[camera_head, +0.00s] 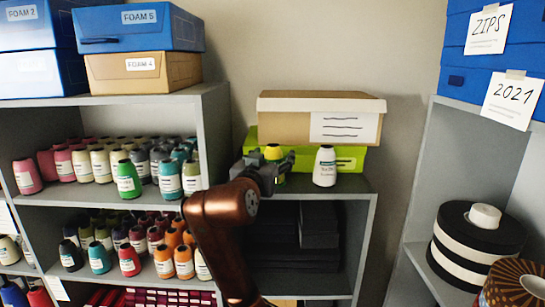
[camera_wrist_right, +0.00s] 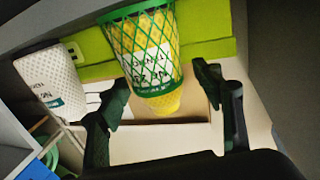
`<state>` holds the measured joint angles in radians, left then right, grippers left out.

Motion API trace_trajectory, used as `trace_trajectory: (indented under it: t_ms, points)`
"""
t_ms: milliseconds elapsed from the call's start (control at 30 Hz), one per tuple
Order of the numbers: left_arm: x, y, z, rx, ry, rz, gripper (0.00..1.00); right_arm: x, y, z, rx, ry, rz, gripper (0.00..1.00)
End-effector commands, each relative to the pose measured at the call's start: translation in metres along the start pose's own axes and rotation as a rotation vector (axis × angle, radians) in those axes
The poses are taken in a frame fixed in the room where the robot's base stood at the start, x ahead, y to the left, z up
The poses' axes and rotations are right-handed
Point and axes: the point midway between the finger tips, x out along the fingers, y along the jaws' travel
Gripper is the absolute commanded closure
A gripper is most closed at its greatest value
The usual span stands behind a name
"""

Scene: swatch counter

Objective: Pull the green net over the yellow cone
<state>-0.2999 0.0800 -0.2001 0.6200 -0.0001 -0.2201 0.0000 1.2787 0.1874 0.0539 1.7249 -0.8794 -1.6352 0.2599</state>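The yellow cone (camera_head: 273,152) stands on the grey shelf top, with its tip showing above my right gripper. In the right wrist view the yellow cone (camera_wrist_right: 163,104) appears tip down, with a white printed label. The green net (camera_wrist_right: 173,72) is around the cone's body and label; its edge is near the tip, which is bare. My right gripper (camera_head: 272,163) is at the cone. In the wrist view the right gripper (camera_wrist_right: 163,85) has its fingers apart, one on each side of the cone's tip, with gaps to it. My left gripper is not in view.
A white cone (camera_head: 325,167) stands just right of the yellow one. A lime green box (camera_head: 349,159) under a brown box (camera_head: 285,117) is close behind. A taller shelf with many coloured cones is at left. A striped round box (camera_head: 468,241) sits at right.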

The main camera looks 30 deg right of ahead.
Motion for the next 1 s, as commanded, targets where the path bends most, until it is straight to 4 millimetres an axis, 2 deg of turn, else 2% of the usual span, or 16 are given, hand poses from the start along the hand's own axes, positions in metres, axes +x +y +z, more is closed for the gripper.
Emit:
trace_trajectory:
  t_ms: [100,333,467,567,800,1000]
  points:
    - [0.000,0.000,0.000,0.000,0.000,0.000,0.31,0.000,0.000,0.000,0.000,0.000,0.000,0.31]
    - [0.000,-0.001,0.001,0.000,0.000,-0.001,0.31,0.000,0.000,0.000,0.000,0.000,0.000,0.31]
    - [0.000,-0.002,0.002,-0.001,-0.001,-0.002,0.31,-0.007,-0.001,0.000,0.000,0.001,-0.002,0.31]
    - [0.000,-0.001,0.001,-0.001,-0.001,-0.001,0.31,-0.021,-0.001,-0.001,0.001,0.003,-0.004,0.31]
    - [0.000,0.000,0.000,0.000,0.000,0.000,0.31,-0.071,-0.002,0.000,0.002,0.001,-0.005,0.31]
    - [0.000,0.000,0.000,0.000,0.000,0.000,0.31,-0.105,-0.001,0.000,0.000,0.001,-0.003,0.31]
